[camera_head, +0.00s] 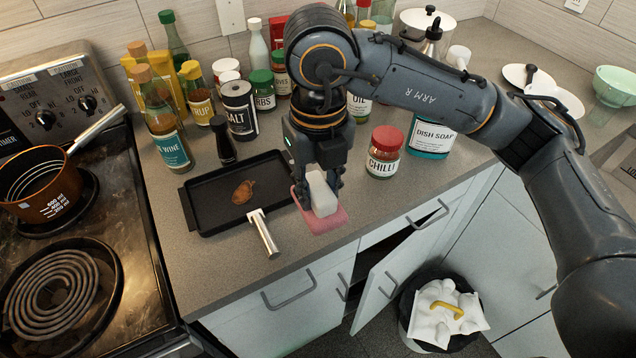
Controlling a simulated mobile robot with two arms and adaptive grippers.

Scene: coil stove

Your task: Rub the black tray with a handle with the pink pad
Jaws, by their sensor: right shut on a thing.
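The black tray (222,214) lies flat on the counter, its silver handle (264,236) pointing toward the counter's front edge. A brown spot or lump (243,192) is in the middle of the tray. The pink pad (325,221) has a white block (321,194) on top. My right gripper (318,187) points down and is shut on the pink pad by this block. The pad is at the tray's right side, near the counter's front edge. I cannot tell whether it touches the tray or the counter. My left gripper is not in view.
Bottles and jars crowd the back, including salt (240,110). A red-lidded chilli jar (384,152) and dish soap (431,136) stand right of my gripper. The stove with a copper pan (40,183) is at left. A cupboard door (384,285) hangs open by a bin (446,312).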

